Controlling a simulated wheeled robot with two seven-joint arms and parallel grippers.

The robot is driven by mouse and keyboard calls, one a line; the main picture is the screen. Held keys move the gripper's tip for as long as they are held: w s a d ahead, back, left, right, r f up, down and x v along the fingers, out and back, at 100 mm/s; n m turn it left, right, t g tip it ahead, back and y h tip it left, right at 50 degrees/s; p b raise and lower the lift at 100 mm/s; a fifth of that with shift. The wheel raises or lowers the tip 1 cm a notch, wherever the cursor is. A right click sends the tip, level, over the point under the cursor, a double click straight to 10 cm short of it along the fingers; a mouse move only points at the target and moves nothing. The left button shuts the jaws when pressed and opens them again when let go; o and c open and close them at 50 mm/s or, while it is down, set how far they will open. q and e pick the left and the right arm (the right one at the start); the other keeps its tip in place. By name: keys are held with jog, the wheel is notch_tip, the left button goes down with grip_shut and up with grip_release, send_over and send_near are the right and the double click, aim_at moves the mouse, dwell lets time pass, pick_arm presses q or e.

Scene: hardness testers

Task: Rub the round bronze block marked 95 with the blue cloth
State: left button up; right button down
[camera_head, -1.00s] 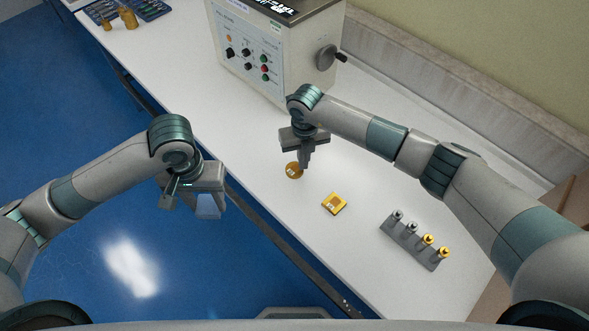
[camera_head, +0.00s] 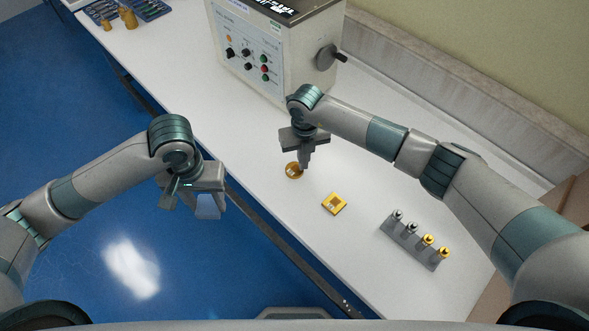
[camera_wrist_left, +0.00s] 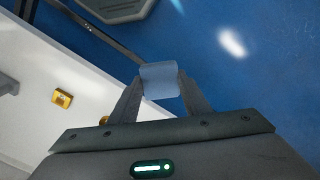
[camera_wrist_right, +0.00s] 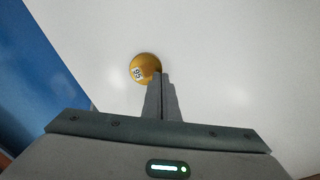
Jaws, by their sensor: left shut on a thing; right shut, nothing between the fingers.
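The round bronze block (camera_head: 292,171) lies on the white table, partly behind my right gripper in the head view. In the right wrist view the block (camera_wrist_right: 143,68) shows its label, 95. My right gripper (camera_head: 305,164) is shut and empty, its fingertips right at the block's edge; I cannot tell whether they touch it. My left gripper (camera_wrist_left: 161,92) is shut on the blue cloth (camera_wrist_left: 159,79), which spans between its fingers. In the head view the cloth (camera_head: 207,206) hangs below the left gripper, over the blue floor beyond the table's edge.
A square bronze block (camera_head: 334,204) lies near the round one. A grey rack (camera_head: 408,240) with several silver and gold pieces stands nearer me. A hardness tester (camera_head: 268,50) stands behind. The table between the round block and its front edge is clear.

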pick_arm(q)
jog(key=shift+f+b, duration=0.35)
pick_arm(e)
jog(key=shift+f, duration=0.4)
dwell(0.4)
